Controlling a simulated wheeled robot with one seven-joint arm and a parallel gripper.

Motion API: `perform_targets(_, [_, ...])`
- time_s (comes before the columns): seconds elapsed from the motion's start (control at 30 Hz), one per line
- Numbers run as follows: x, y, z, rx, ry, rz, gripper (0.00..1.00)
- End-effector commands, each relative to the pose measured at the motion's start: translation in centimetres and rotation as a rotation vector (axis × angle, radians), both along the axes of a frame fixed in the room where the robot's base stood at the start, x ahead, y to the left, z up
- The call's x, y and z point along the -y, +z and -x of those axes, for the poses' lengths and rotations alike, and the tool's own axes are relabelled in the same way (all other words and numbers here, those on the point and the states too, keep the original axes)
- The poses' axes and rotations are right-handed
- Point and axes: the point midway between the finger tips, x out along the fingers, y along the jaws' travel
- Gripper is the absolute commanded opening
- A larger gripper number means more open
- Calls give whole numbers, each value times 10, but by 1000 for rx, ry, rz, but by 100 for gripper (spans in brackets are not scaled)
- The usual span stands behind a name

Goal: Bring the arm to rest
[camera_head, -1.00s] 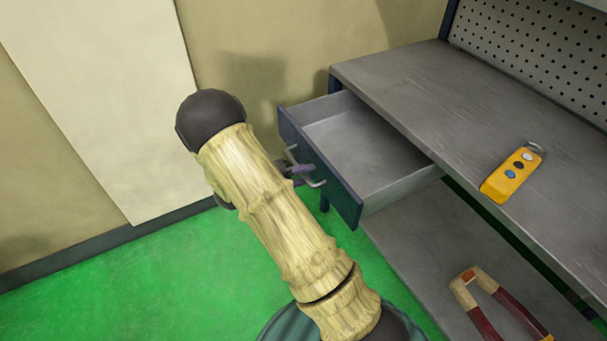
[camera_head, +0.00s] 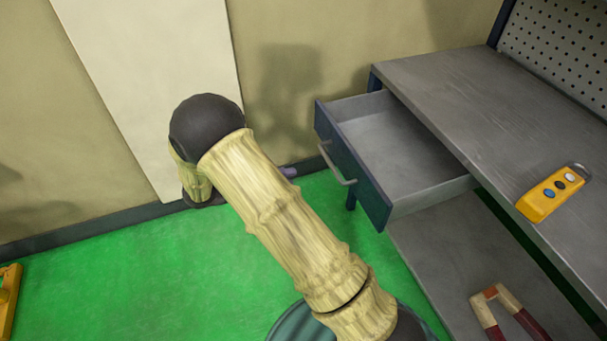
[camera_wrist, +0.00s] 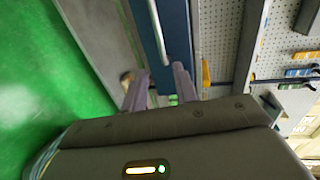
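My gripper (camera_wrist: 159,70) shows two purplish-grey fingers standing apart in the wrist view, with nothing between them. In the head view most of my gripper is hidden behind my arm; a small purple tip (camera_head: 290,172) shows just left of the drawer handle. The open drawer (camera_head: 352,180) has a dark blue front and an empty grey inside. Its metal handle (camera_head: 338,166) is clear of my fingers in the head view. In the wrist view the handle (camera_wrist: 158,30) lies ahead of the gap between the fingers.
The grey workbench (camera_head: 450,90) stands at the right with a yellow remote (camera_head: 549,195) on top. Red-handled pliers (camera_head: 500,310) lie on the lower shelf (camera_head: 440,260). A wall panel (camera_head: 150,80) is behind my arm. Green floor (camera_head: 150,270) is free at left; a yellow object (camera_head: 8,300) sits at the edge.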

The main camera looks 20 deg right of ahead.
Motion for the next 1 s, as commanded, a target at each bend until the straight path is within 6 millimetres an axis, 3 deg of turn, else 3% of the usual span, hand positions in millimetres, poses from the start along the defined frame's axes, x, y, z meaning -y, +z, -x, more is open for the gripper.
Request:
perform_targets(0.2, [-25, 5, 2, 1, 1, 0, 29])
perform_targets(0.77, [-26, 6, 2, -1, 2, -1, 29])
perform_targets(0.87, [-21, 8, -5, -10, 35, -17, 29])
perform_targets(1.0, [-7, 18, -34, -52, 183, -75, 29])
